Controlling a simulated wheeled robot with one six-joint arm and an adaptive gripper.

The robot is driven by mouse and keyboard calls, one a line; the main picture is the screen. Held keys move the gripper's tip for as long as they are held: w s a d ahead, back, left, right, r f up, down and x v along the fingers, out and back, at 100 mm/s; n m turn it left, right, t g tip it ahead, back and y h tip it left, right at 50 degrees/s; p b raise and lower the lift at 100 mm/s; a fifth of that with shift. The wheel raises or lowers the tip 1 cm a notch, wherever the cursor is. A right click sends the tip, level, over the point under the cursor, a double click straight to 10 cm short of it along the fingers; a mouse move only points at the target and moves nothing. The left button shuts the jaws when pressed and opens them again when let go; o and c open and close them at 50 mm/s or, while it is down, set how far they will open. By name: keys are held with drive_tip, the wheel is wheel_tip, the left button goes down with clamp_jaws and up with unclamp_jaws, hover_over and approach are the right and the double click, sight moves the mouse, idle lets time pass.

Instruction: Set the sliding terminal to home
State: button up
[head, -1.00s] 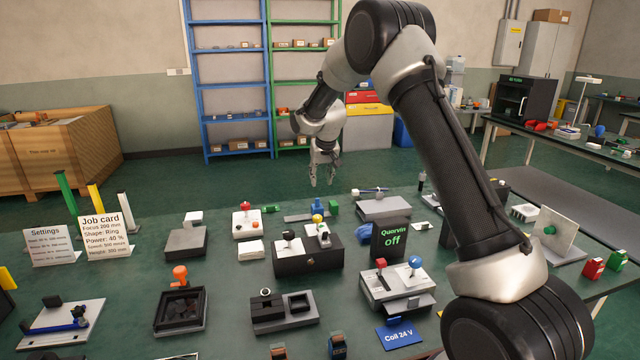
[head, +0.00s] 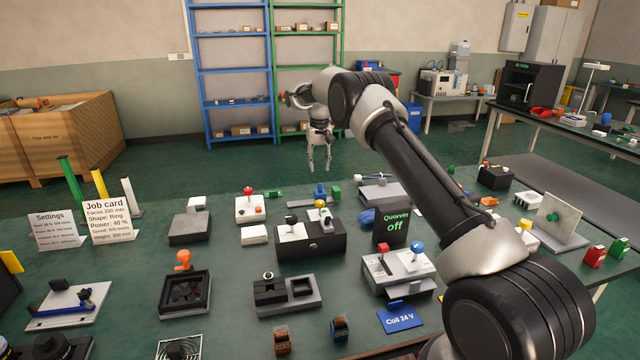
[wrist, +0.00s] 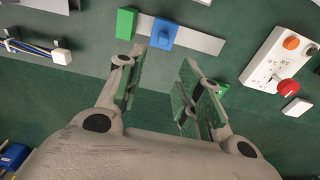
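A grey rail (head: 298,202) lies at the back of the table; it also crosses the top of the wrist view (wrist: 205,43). A blue sliding block (head: 320,191) sits on it, which I take for the sliding terminal; it shows in the wrist view (wrist: 164,34). A green block (head: 336,193) stands at one end of the rail, apart from the blue block, and shows in the wrist view (wrist: 126,23). My gripper (head: 319,166) is above and behind the rail, pointing down. Its fingers (wrist: 160,88) are apart with nothing between them, and touch nothing.
In front of the rail is a dark box (head: 325,240) with small levers. Several other fixtures crowd the table.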

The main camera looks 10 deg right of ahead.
sight(320, 184)
drive_tip(key=shift+s+r+g, duration=0.1)
drive_tip(key=shift+s+g, duration=0.2)
drive_tip(key=shift+s, duration=0.4)
drive_tip(key=shift+s+d+f, duration=0.1)
drive_tip(key=shift+s+f, duration=0.1)
drive_tip(key=shift+f, duration=0.15)
wheel_tip(320, 184, down, 7)
clamp_jaws()
